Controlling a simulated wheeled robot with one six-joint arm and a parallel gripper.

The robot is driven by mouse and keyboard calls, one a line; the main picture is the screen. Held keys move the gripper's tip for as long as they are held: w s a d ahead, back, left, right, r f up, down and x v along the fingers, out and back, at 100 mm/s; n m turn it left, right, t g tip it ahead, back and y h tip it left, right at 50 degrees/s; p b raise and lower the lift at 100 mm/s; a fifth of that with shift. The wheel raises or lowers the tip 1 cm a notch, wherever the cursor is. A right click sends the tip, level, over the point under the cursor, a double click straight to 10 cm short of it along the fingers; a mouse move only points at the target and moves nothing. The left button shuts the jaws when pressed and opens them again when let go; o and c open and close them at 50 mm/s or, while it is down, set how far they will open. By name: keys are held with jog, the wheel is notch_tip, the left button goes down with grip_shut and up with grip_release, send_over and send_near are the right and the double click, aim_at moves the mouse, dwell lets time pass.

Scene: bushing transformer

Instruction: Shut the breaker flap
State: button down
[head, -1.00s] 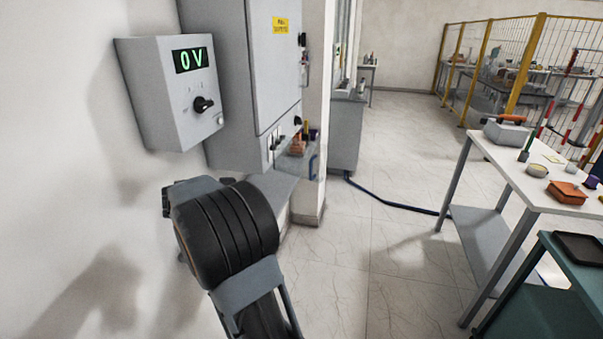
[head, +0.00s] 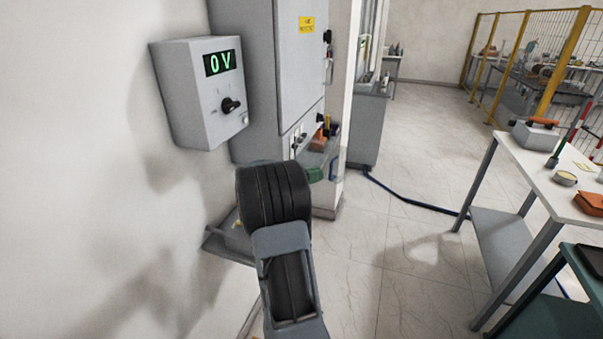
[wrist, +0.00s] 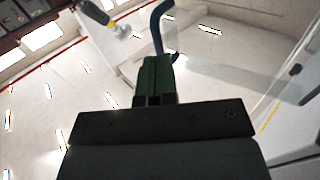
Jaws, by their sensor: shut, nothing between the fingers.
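The grey cabinet (head: 298,70) has a yellow label, and its lower part shows small switches (head: 299,138). A clear flap-like panel with a blue handle (head: 334,168) seems to stand out at its lower right; its exact angle is hard to tell. The green fingertips of my gripper (head: 315,174) show just left of the blue handle. In the wrist view my gripper (wrist: 157,65) is shut and empty, and the curved blue handle (wrist: 157,30) lies just beyond the fingertips. I cannot tell whether they touch. My arm hides the area below the cabinet.
A grey box (head: 199,92) reading 0 V, with a black knob, is on the left wall. A white-topped table (head: 565,190) with tools stands at right. A dark blue cable (head: 410,200) runs over the floor. The middle floor is clear; a yellow fence (head: 550,65) stands behind.

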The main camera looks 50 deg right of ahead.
jog(key=shift+p+x, duration=0.35)
jog(key=shift+x, duration=0.7)
jog(key=shift+f+b, duration=0.2)
jog(key=shift+b, duration=0.3)
